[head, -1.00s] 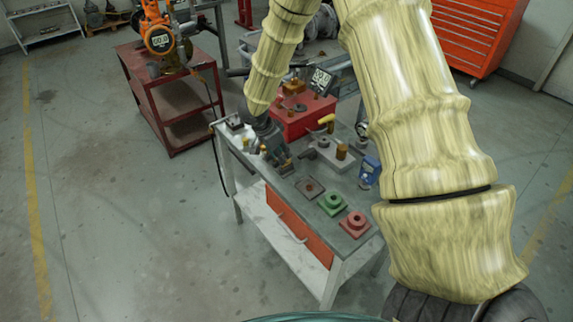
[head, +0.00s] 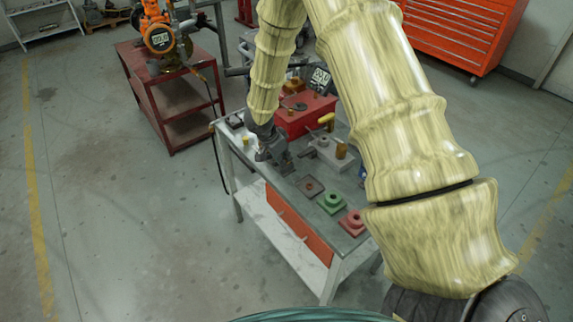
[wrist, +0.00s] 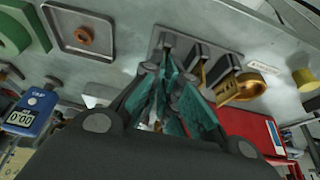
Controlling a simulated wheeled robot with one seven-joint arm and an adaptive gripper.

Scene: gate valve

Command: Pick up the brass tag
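A brass-coloured piece with a rounded, holed end, which looks like the brass tag (wrist: 237,87), is right of my fingers in the wrist view, near a grey plate (wrist: 167,27) with dark upright parts. My gripper (wrist: 174,72) points at that plate, its teal-padded fingertips close together. I cannot tell whether they touch or hold anything. The brass piece appears apart from the fingers. In the head view my gripper (head: 275,155) is low over the left part of the bench, and it hides some of what lies there.
The bench (head: 292,193) holds a tray with a copper ring (wrist: 85,35), a green block (head: 331,203), a pink block (head: 353,223), a red box (head: 306,115) and a blue gauge (wrist: 33,110). A red cart (head: 170,95) stands behind at left. Floor in front is clear.

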